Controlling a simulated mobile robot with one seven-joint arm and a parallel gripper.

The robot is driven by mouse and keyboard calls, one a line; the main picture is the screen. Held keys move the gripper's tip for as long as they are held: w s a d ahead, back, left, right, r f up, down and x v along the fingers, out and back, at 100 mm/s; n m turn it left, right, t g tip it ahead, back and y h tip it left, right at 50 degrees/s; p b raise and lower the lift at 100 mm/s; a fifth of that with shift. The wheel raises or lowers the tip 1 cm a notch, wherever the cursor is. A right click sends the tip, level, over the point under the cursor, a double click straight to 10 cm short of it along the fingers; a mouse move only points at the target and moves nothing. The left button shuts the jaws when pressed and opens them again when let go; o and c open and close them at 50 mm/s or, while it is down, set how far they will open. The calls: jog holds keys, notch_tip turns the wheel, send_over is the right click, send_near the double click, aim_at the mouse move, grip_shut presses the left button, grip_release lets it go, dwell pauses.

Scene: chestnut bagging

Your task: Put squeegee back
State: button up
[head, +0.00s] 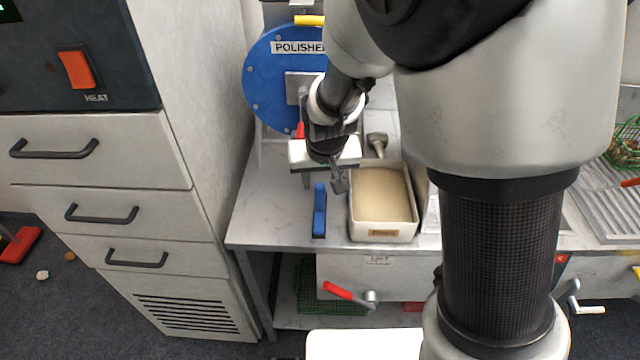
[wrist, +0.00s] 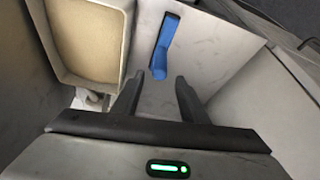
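A slim blue tool (head: 320,210) lies on the pale bench top, left of the tray; I cannot tell for certain whether it is the squeegee. In the wrist view the blue tool (wrist: 162,45) lies ahead of the fingers, with its thicker end nearest them. My gripper (wrist: 159,80) is open with nothing between its fingers. In the head view my gripper (head: 338,182) is over the bench, just behind the blue tool and beside the tray. The fingers appear apart from the tool.
A cream tray (head: 410,222) with a tan filling stands close on the right. A blue disc labelled as a polisher (head: 265,80) stands behind. A drawer cabinet (head: 90,150) borders the bench on the left. A red-headed thing (head: 20,246) lies on the floor.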

jog(key=s+d+r+m, duration=0.1)
jog(key=s+d+r, duration=0.3)
jog(key=r, duration=0.3)
jog(key=s+d+r, duration=0.3)
jog(key=s+r, duration=0.1)
jog(key=r, duration=0.3)
jog(key=s+d+r, duration=0.3)
jog(key=s, duration=0.3)
jog(key=s+d+r+t, duration=0.1)
jog(key=s+d+r, duration=0.2)
jog(key=s, duration=0.3)
jog(key=shift+s+d+h+p, duration=0.2)
jog(key=shift+d+h+p, duration=0.15)
jog(key=shift+d, duration=0.2)
notch_tip(320, 180, up, 4)
jog(key=p, duration=0.3)
jog(key=shift+f+p, duration=0.25)
jog(key=shift+p, duration=0.05)
